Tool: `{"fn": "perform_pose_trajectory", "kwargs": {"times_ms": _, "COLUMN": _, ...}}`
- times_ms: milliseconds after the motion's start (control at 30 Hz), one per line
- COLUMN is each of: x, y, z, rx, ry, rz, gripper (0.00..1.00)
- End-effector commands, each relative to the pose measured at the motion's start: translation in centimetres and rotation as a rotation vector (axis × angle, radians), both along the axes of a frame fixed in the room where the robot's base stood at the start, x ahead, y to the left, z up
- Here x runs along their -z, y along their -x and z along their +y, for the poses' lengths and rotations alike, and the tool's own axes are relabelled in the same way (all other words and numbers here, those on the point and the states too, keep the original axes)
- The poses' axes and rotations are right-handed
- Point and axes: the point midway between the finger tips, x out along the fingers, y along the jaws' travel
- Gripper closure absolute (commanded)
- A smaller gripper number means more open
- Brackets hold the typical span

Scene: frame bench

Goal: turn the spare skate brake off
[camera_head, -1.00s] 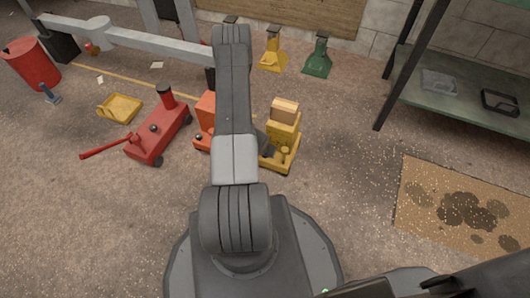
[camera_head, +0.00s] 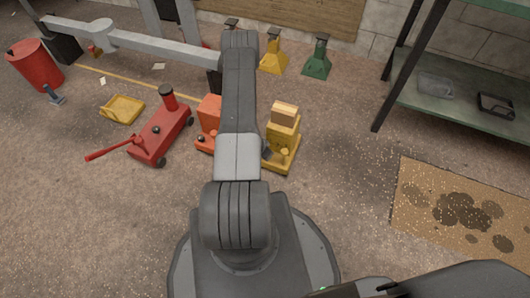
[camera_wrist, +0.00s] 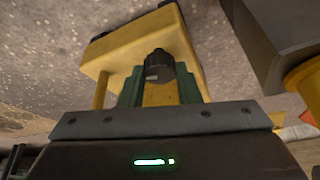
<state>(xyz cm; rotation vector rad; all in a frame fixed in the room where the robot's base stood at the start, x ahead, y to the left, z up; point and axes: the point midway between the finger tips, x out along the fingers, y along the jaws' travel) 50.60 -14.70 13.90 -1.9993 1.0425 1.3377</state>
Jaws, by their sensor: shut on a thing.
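A yellow skate (camera_head: 281,153) with a pale block on top stands just right of my arm in the head view. An orange skate (camera_head: 208,128) stands left of my arm, partly covered by it. In the wrist view a yellow body (camera_wrist: 135,45) fills the upper middle, with a dark round knob (camera_wrist: 159,62) in front of it. My gripper (camera_wrist: 160,78) has its two dark green fingers on either side of this knob and is shut on it. The arm hides most of the gripper in the head view. I cannot tell the brake's setting.
A red jack (camera_head: 160,134) with a long handle and a yellow tray (camera_head: 122,109) are at left. Yellow (camera_head: 273,57) and green (camera_head: 317,60) stands are at the back. A green shelf (camera_head: 460,95) and a stained mat (camera_head: 455,210) are at right.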

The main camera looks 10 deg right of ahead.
Motion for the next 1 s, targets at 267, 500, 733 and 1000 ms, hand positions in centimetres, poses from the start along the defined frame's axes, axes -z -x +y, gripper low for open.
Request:
{"fn": "perform_pose_trajectory", "kwargs": {"times_ms": 267, "x": 0.03, "y": -0.20, "z": -0.05, "rx": 0.200, "ry": 0.002, "rz": -0.002, "gripper": 0.93}}
{"fn": "perform_pose_trajectory", "kwargs": {"times_ms": 500, "x": 0.13, "y": -0.33, "z": 0.01, "rx": 0.421, "ry": 0.001, "rz": -0.002, "gripper": 0.93}}
{"fn": "perform_pose_trajectory", "kwargs": {"times_ms": 733, "x": 0.13, "y": -0.42, "z": 0.01, "rx": 0.608, "ry": 0.002, "rz": -0.001, "gripper": 0.93}}
{"fn": "perform_pose_trajectory", "kwargs": {"times_ms": 1000, "x": 0.05, "y": -0.48, "z": 0.02, "rx": 0.753, "ry": 0.002, "rz": -0.001, "gripper": 0.93}}
